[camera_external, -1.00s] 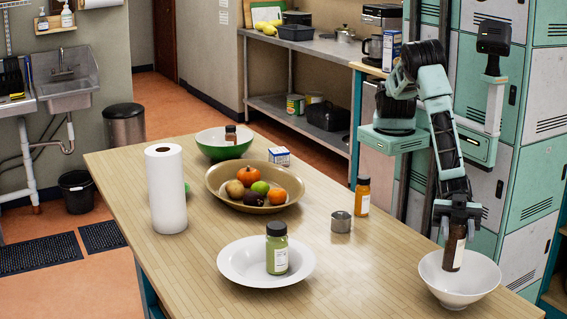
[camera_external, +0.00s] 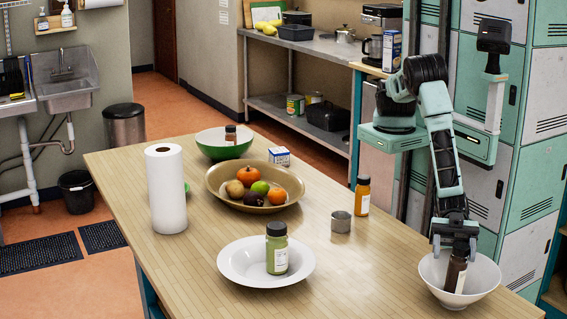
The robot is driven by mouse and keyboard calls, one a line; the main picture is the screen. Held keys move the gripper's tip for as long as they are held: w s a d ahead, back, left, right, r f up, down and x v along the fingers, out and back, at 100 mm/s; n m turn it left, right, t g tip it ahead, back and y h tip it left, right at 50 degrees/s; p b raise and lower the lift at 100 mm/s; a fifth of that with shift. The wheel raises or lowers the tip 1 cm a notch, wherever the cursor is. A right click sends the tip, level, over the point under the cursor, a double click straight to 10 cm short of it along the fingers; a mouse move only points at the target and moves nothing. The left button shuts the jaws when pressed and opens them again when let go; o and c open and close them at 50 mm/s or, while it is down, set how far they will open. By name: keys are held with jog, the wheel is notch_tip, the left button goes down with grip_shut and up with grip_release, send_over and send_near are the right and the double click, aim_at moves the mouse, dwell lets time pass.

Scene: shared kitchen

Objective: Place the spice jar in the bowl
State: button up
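The spice jar (camera_external: 455,274) is dark brown with a pale label. It stands slightly tilted inside the white bowl (camera_external: 432,279) at the right front end of the table, its lower part inside the rim. My gripper (camera_external: 455,250) points down just above the bowl. Its fingers look spread on either side of the jar's top, with a gap at the left, so it appears open. The jar's top is partly hidden by the gripper.
A white plate (camera_external: 233,268) with a green jar (camera_external: 277,249) stands to the left. A metal cup (camera_external: 341,222), an orange bottle (camera_external: 362,196), a fruit bowl (camera_external: 217,189) and a paper towel roll (camera_external: 166,190) stand farther back. The table (camera_external: 375,262) is clear between plate and bowl.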

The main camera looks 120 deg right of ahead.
jog(key=shift+r, duration=0.1)
jog(key=shift+r+p, duration=0.3)
jog(key=shift+p, duration=0.1)
jog(key=b+v, duration=0.4)
jog(key=v, duration=0.8)
jog(key=shift+f, duration=0.15)
jog(key=s+d+r+g+h, duration=0.1)
jog(key=s+d+g+h, duration=0.2)
jog(key=d, duration=0.8)
jog(key=s+d+r+m+g+h, duration=0.1)
jog(key=s+d+g+h, duration=0.2)
jog(key=d, duration=0.9)
jog(key=s+d+r+g+h, duration=0.1)
jog(key=s+d+g+h, duration=0.2)
jog(key=d, duration=0.9)
jog(key=g+h, duration=0.3)
jog(key=shift+s+r+g, duration=0.25)
jog(key=shift+s+g, duration=0.1)
jog(key=shift+g, duration=0.05)
